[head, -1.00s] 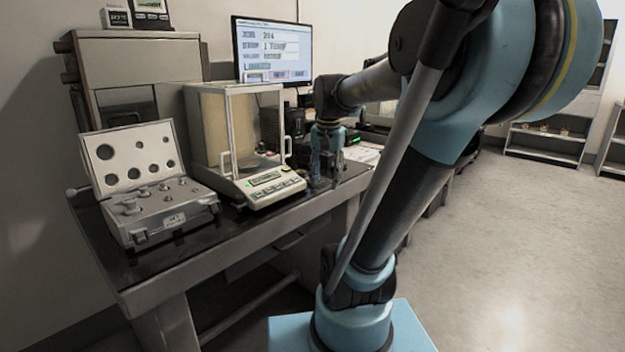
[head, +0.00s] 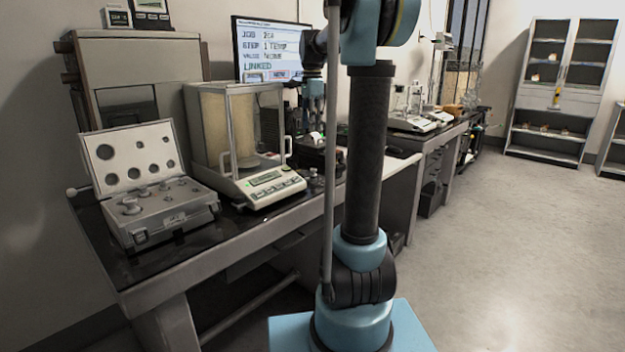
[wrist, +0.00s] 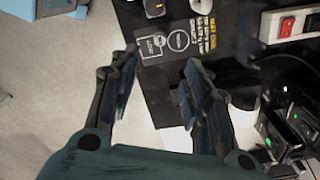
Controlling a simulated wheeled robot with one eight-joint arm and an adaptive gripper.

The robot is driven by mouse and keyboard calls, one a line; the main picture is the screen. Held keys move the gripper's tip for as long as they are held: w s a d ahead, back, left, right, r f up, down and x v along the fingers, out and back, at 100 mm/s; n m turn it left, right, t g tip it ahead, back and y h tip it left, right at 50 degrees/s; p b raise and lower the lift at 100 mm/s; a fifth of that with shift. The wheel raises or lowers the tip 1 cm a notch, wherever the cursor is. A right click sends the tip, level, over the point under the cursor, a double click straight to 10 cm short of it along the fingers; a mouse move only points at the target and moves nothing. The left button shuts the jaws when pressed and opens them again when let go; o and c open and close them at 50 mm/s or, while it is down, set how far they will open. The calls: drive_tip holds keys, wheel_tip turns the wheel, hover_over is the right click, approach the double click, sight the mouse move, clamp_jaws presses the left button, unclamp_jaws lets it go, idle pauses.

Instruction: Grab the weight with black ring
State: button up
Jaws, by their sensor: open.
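My gripper (wrist: 160,72) is open and empty in the wrist view, above a dark plate with printed labels (wrist: 168,45). In the head view my gripper (head: 315,105) hangs above the table behind the balance. At the top edge of the wrist view are a small dark piece with a yellow-orange mark (wrist: 155,8) and a pale round piece (wrist: 201,5); both are cut off. Small metal pieces (head: 314,174) stand right of the balance in the head view. An open case of weights (head: 160,222) lies at the table's left. I cannot make out a black ring on any weight.
A glass-sided balance (head: 266,190) stands mid-table, with a monitor (head: 265,55) behind it. The wrist view shows a red switch on a white block (wrist: 288,25) and black devices with green lights (wrist: 297,125) at the right. Open floor (head: 480,230) lies right.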

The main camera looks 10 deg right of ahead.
hover_over(313, 169)
drive_tip(key=f, duration=1.2)
drive_tip(key=shift+a, duration=0.2)
drive_tip(key=shift+w+d+f, duration=0.1)
drive_tip(key=shift+d+f, duration=0.05)
drive_tip(key=shift+f, duration=1.2)
drive_tip(key=shift+d+f, duration=0.1)
drive_tip(key=shift+f, duration=1.25)
clamp_jaws()
